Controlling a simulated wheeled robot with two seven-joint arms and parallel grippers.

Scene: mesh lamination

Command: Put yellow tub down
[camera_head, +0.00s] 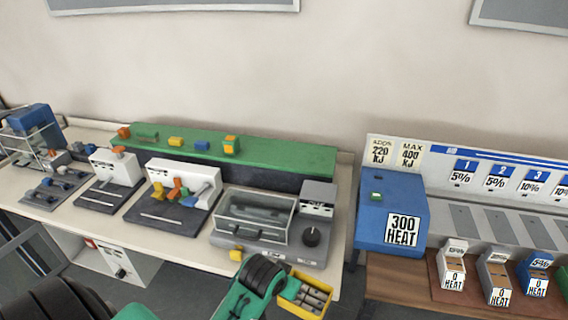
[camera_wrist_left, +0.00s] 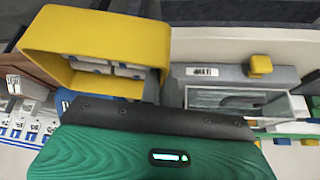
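The yellow tub (camera_head: 326,291) is at the bottom centre of the head view, in front of the worktop's front edge, with several grey pieces inside. My green and black left gripper (camera_head: 283,284) is at the tub's left side and appears shut on its wall; the fingertips are mostly hidden. In the left wrist view the tub (camera_wrist_left: 95,36) is large at the upper left, its opening showing pale blocks inside, beyond the dark edge of the gripper. My right gripper is in neither view.
A grey machine with a clear lid (camera_head: 255,215) stands on the worktop just behind the tub; it also shows in the left wrist view (camera_wrist_left: 235,98). A blue "300 HEAT" box (camera_head: 392,218) stands to the right. Labelled bins (camera_head: 495,278) stand farther right. A green shelf (camera_head: 285,155) runs behind.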

